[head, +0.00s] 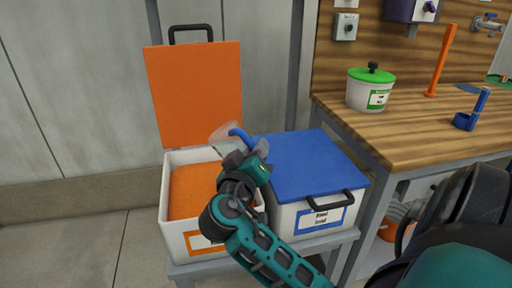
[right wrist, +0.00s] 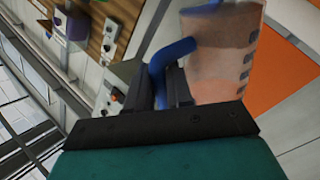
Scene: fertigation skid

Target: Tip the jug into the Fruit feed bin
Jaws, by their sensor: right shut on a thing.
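The jug (head: 222,133) is clear with a blue handle, and it is over the open orange-lidded bin (head: 172,236). My right gripper (head: 246,150) is shut on the jug's blue handle. In the right wrist view the handle (right wrist: 172,55) sits between the fingers, and the clear jug body (right wrist: 222,60) with its marks is beside them. The jug looks tilted; my gripper hides part of it in the head view. The bin's orange lid (head: 196,92) stands upright, and orange material (head: 188,190) shows inside. My arm covers much of its label. My left gripper is not in view.
A bin with a shut blue lid (head: 302,160) stands close on the right. A wooden bench (head: 420,125) further right holds a green-lidded tub (head: 369,92), an orange upright tool (head: 441,60) and a blue holder (head: 468,118). Bare floor is at the left.

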